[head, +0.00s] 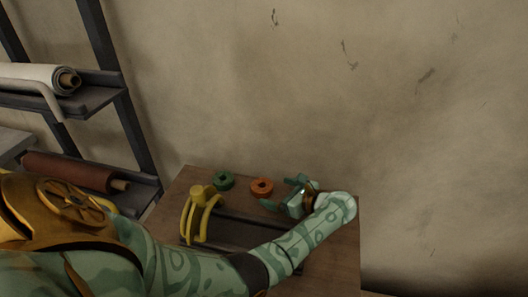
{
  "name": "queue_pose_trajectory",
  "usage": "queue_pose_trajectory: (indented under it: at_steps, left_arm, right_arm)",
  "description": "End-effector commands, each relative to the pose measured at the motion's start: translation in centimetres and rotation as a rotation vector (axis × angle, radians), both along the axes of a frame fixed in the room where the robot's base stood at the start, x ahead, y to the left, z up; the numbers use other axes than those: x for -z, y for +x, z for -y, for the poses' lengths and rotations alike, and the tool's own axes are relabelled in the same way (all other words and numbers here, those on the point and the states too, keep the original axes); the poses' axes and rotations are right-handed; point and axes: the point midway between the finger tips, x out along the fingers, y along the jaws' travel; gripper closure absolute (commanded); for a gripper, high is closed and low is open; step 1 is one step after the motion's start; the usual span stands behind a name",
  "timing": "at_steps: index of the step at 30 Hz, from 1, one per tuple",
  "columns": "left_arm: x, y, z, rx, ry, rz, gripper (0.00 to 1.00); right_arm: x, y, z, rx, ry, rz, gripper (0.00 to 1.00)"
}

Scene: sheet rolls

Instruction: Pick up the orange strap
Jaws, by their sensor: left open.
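The orange strap (262,187) is a small rolled ring with a dark centre, lying on the brown table (335,255) near its back edge. My left gripper (282,192) is just right of it, its pale green fingers spread and pointing left towards the strap. One finger is at the back and one at the front. The jaws are open, and I see nothing held between them. Whether a finger touches the strap, I cannot tell. My right gripper is out of view.
A green rolled strap (223,180) lies left of the orange one. A yellow object with curved prongs (201,214) stands on the table's left side. A dark rack (128,125) at the left holds a white roll (38,76) and a red-brown roll (68,171). A bare wall rises behind.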

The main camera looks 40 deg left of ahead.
Motion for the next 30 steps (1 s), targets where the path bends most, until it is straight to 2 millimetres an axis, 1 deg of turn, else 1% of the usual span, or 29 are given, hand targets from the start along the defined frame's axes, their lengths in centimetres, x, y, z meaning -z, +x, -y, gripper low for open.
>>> queue_pose_trajectory:
  at_steps: [1, 3, 8, 12, 15, 18, 24, 25, 26, 27, 30]
  left_arm:
    - [0.4, 0.0, -0.8, -0.001, 0.002, -0.001, 0.10]
    - [0.7, -0.1, -1.6, -0.001, 0.002, 0.000, 0.10]
    - [1.1, 0.0, -2.7, 0.000, 0.002, -0.002, 0.10]
    - [1.8, 0.1, -5.0, 0.000, 0.005, -0.002, 0.10]
    - [2.4, 0.1, -6.3, 0.000, 0.003, -0.003, 0.10]
    - [2.6, 0.0, -6.9, 0.001, 0.003, -0.002, 0.10]
    - [2.6, 0.1, -7.0, 0.001, 0.001, -0.001, 0.10]
    - [2.6, 0.1, -7.0, 0.001, 0.001, -0.001, 0.15]
    - [2.6, 0.1, -7.0, 0.001, 0.001, -0.001, 0.24]
    - [2.6, 0.1, -7.0, 0.000, 0.001, -0.001, 0.35]
    - [2.6, 0.1, -7.0, 0.000, 0.001, -0.001, 0.60]
  right_arm:
    - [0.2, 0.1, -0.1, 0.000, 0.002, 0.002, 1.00]
    - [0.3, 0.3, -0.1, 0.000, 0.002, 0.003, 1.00]
    - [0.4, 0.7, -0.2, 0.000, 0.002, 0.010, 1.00]
    - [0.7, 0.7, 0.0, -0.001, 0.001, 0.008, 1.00]
    - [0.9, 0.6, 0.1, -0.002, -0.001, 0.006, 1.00]
    - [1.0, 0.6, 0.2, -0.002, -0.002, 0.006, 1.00]
    - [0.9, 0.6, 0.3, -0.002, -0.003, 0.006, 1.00]
    - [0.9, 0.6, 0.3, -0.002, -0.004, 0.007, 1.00]
    - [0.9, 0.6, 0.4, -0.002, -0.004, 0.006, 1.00]
    - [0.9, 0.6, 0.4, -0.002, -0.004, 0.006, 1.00]
    - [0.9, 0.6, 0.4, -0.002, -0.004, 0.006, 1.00]
